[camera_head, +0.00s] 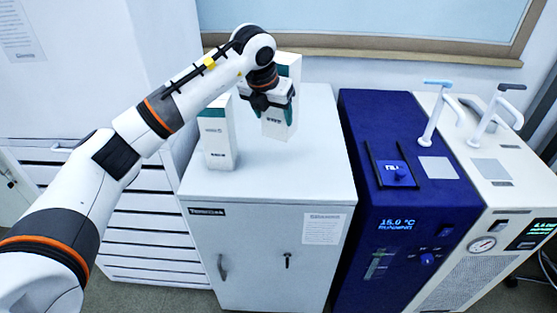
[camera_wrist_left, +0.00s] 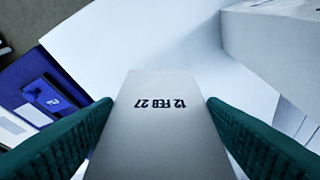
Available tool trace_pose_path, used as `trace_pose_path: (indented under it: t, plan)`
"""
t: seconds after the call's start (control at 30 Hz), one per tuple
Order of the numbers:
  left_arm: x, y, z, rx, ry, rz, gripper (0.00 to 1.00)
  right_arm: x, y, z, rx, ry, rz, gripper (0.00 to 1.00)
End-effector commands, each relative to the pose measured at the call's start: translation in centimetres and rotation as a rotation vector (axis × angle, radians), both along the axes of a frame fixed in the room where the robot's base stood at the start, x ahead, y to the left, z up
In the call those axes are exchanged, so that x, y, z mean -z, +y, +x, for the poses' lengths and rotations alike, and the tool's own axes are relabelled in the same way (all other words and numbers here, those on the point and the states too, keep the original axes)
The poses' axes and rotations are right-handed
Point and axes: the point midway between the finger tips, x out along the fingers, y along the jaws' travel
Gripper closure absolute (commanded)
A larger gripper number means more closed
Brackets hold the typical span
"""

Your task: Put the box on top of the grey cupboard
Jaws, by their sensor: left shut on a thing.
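My left gripper (camera_head: 272,97) is shut on a white box (camera_head: 275,127) with dark print, held upright over the top of the grey cupboard (camera_head: 270,165). In the left wrist view, the green finger pads of the gripper (camera_wrist_left: 160,108) press on both sides of the box (camera_wrist_left: 160,145), whose near face reads "12 FEB 27". I cannot tell whether the box's bottom touches the cupboard top. My right gripper is not in view.
A similar white box (camera_head: 218,140) stands on the cupboard at the left, and another with a green band (camera_head: 289,68) is behind my gripper. The cupboard top's front and right are clear. A blue instrument (camera_head: 385,210) and a white one (camera_head: 490,195) stand to the right.

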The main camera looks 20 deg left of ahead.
Motion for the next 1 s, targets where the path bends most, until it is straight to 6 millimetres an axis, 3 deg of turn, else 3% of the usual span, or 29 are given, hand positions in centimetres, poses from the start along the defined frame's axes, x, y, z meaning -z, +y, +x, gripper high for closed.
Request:
trace_pose_path:
  t: [0.3,0.47,0.63,0.97,1.0]
  plan:
    - [5.7,0.0,0.0,-0.013,0.003,0.000,0.64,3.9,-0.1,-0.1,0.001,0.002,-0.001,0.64]
    - [7.0,0.0,0.0,-0.012,0.002,0.000,0.64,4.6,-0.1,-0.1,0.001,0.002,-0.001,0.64]
    - [9.6,0.0,0.0,-0.010,0.003,-0.001,0.64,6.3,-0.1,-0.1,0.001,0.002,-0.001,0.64]
    - [9.9,0.0,0.0,-0.010,0.003,-0.001,0.64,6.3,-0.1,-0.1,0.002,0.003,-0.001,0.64]
    - [9.9,0.1,0.0,-0.011,0.004,0.000,0.30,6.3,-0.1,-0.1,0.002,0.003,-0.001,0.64]
